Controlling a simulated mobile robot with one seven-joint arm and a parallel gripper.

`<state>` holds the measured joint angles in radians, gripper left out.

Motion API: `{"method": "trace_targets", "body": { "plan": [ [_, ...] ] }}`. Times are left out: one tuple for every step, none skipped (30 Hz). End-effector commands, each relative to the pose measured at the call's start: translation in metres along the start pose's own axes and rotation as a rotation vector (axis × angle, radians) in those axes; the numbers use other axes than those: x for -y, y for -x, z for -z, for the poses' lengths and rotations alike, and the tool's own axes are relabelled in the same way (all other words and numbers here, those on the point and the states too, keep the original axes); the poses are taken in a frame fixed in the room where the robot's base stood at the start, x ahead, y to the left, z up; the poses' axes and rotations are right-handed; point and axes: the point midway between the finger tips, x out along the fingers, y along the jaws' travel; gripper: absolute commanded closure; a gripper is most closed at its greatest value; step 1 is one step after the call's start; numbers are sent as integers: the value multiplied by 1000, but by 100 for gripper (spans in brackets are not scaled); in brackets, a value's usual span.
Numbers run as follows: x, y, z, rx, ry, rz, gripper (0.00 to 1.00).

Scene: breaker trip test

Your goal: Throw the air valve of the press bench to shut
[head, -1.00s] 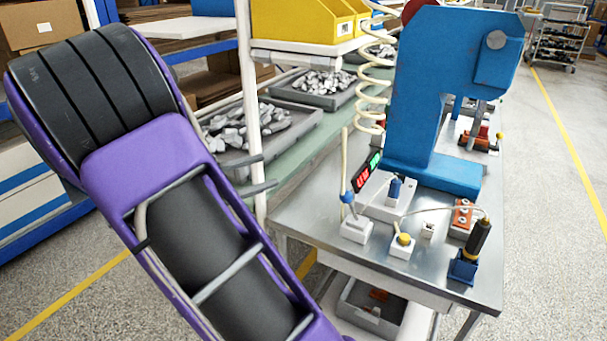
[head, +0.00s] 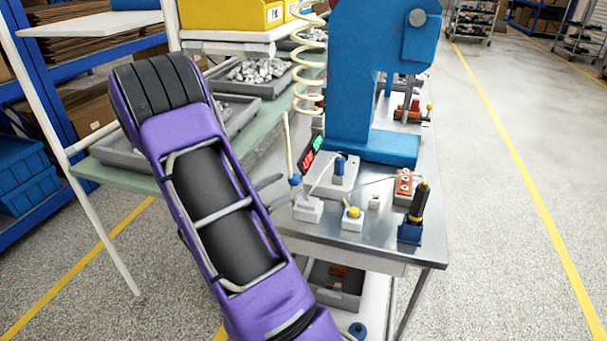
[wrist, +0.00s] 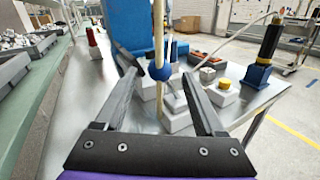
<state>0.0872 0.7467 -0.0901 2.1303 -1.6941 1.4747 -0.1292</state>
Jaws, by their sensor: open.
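The likely air valve is a white block (head: 308,209) at the near left corner of the press bench (head: 385,235). A blue ball (head: 295,180) and an upright cream rod stand on it. No label is readable. In the wrist view the blue ball (wrist: 158,72) and rod appear between the fingertips of my gripper (wrist: 161,76). My gripper is open, with a gap on both sides of the ball. In the head view my gripper (head: 272,192) is just left of the block, partly hidden behind my arm. I cannot tell the depth between fingertips and ball.
A white box with a blue switch (head: 339,168), a yellow button box (head: 352,218), an orange block (head: 404,185) and a black-handled lever (head: 417,204) stand close by. The blue press (head: 365,90) rises behind. A coiled cream hose (head: 308,65) hangs near it.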

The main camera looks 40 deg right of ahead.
Motion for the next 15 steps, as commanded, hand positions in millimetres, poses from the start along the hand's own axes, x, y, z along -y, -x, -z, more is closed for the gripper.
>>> {"method": "trace_targets", "body": {
  "plan": [
    [2,-13,0,0,0,5,29],
    [1,-19,0,1,1,4,29],
    [1,-27,0,1,0,5,29],
    [1,-32,0,1,0,3,29],
    [1,-38,0,0,0,4,29],
    [1,-45,0,0,0,3,29],
    [1,-49,0,1,0,3,29],
    [1,-54,0,1,0,3,29],
    [0,-58,0,1,0,3,29],
    [0,-61,0,1,-1,1,29],
    [0,-64,0,0,-1,1,29],
    [0,-67,0,0,-1,2,29],
    [0,-69,0,0,-1,2,29],
    [0,-70,0,0,-1,1,29],
    [0,-72,0,0,0,0,29]
  ]
}}
